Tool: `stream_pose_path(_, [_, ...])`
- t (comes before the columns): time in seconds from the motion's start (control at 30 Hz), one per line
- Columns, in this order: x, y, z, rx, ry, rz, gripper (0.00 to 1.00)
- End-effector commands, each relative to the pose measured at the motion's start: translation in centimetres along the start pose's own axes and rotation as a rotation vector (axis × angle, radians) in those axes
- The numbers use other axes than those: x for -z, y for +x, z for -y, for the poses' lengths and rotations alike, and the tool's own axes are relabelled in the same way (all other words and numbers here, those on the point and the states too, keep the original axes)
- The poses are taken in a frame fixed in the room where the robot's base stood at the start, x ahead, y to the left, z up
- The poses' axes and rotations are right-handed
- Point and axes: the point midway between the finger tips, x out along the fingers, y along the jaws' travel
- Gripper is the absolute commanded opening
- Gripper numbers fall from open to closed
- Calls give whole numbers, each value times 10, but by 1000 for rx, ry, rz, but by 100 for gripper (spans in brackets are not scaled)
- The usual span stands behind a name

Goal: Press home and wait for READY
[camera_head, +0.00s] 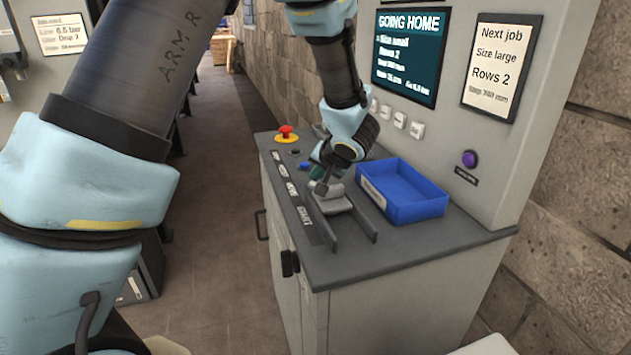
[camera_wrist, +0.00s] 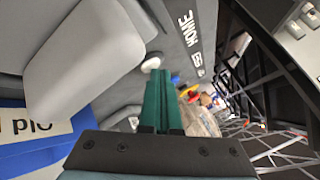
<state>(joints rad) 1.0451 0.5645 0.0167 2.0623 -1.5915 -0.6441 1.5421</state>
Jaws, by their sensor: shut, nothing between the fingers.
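The screen (camera_head: 408,55) on the upright panel reads "GOING HOME", with "Size small" and "Rows 2" below. The label HOME (camera_head: 292,188) is on the left strip of the console top, and the label also shows in the wrist view (camera_wrist: 186,30). In the wrist view a round white button (camera_wrist: 151,63) lies beside that label. My gripper (camera_head: 314,177) is low over the console, its green fingers (camera_wrist: 162,100) shut and empty. In the wrist view the fingertips are close to the white button; I cannot tell whether they touch it.
A pale grey block (camera_head: 335,204) sits between dark rails near START, right beside my gripper. A blue bin (camera_head: 417,211) stands to its right. A red stop button (camera_head: 286,131) is at the far left corner. The panel carries a purple button (camera_head: 470,158) and a "Next job" sheet (camera_head: 501,65).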

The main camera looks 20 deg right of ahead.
Motion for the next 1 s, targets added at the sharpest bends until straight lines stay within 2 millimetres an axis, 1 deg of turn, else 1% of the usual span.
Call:
stream_pose_path(0.33, [0,0,0,0,0,1,0])
stream_pose_path(0.8, [8,-12,9,0,0,1,0])
stream_pose_path(1.0, [8,-12,9,0,-1,1,0])
